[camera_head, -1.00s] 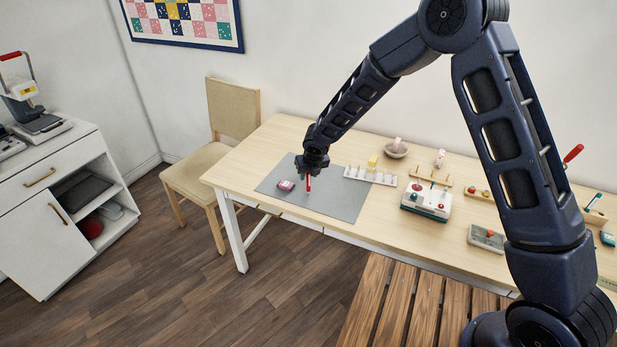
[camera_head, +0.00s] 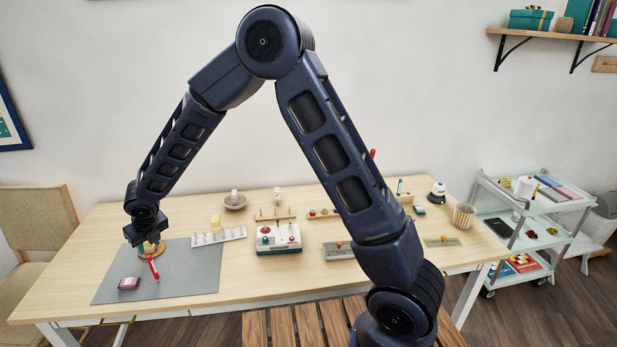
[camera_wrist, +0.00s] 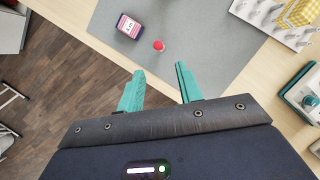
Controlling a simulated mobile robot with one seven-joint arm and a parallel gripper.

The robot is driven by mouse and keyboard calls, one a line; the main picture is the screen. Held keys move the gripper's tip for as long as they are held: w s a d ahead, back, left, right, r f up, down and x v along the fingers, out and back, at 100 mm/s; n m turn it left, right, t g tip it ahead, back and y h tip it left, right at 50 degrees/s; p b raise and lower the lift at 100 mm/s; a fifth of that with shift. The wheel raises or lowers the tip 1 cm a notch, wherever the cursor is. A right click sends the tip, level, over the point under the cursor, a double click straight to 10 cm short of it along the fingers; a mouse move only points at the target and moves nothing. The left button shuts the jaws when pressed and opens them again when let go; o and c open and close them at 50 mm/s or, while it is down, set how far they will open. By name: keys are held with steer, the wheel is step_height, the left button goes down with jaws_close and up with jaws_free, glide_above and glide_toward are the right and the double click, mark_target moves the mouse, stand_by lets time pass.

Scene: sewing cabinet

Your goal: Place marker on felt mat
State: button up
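The red marker (camera_head: 153,268) is on the grey felt mat (camera_head: 192,282) at the left end of the table. It appears upright; in the wrist view the marker (camera_wrist: 159,46) shows as a red round end over the mat (camera_wrist: 200,40). My gripper (camera_head: 148,240) is over the back part of the mat, just behind and above the marker in the head view. In the wrist view my gripper's teal fingers (camera_wrist: 160,70) are spread with nothing between them. The marker is beyond the fingertips, apart from both.
A small pink and purple box (camera_head: 129,283) lies on the mat left of the marker. A white rack with pegs (camera_head: 218,237) stands right of the mat, and a white and teal box (camera_head: 278,240) farther right.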

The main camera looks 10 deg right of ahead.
steer(key=w+d+r+m+t+h, duration=0.1)
steer(key=w+d+r+m, duration=0.2)
steer(key=d+r+m, duration=0.65)
steer(key=w+d+r+m+h, duration=0.1)
steer(key=w+d+r+m, duration=0.25)
steer(key=d, duration=1.05)
steer(key=w+d+r+m+t+h, duration=0.1)
steer(key=w+d+r+m, duration=0.2)
steer(key=d+r+m, duration=0.65)
steer(key=s+d+r+m, duration=0.1)
steer(key=s+d+m, duration=0.25)
steer(key=d, duration=0.35)
steer(key=s+d+r+m+h, duration=0.1)
steer(key=s+d+m, duration=0.1)
steer(key=d+m, duration=0.35)
steer(key=s+d+r+m, duration=0.1)
steer(key=s+d+m, duration=0.15)
steer(key=d, duration=0.55)
steer(key=s+d+m, duration=0.9)
steer(key=s+m, duration=0.2)
steer(key=s, duration=0.2)
steer(key=shift+g+y, duration=0.3)
steer(key=shift+y, duration=0.1)
steer(key=shift+d, duration=0.1)
